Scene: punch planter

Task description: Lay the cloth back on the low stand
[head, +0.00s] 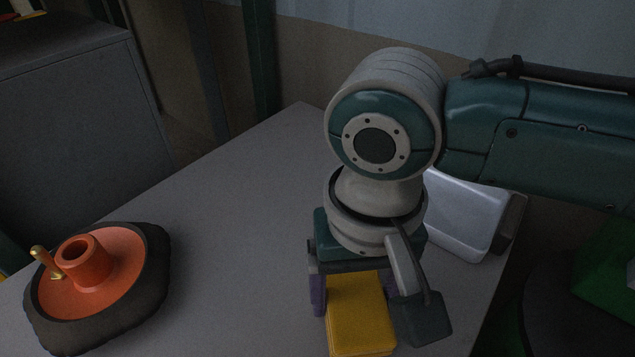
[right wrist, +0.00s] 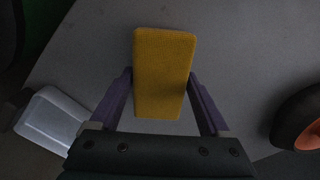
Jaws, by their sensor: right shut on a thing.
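The yellow cloth (head: 360,318), a thick folded pad, is between the purple fingers of my right gripper (head: 356,296), which is shut on it. In the right wrist view the cloth (right wrist: 163,70) stretches out past the fingertips, over the grey table top. I cannot tell whether it touches the table. A pale grey, low block-like piece (head: 462,214), perhaps the low stand, is at the table's right edge, partly hidden behind my right arm. It also shows at the lower left of the right wrist view (right wrist: 50,118). My left gripper is not in view.
On the grey table (head: 225,215), at the left, lies a round orange piece (head: 105,268) with a dark rim, an upright tube and a brass lever. A grey cabinet (head: 75,120) stands behind at the left. The table's middle is clear.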

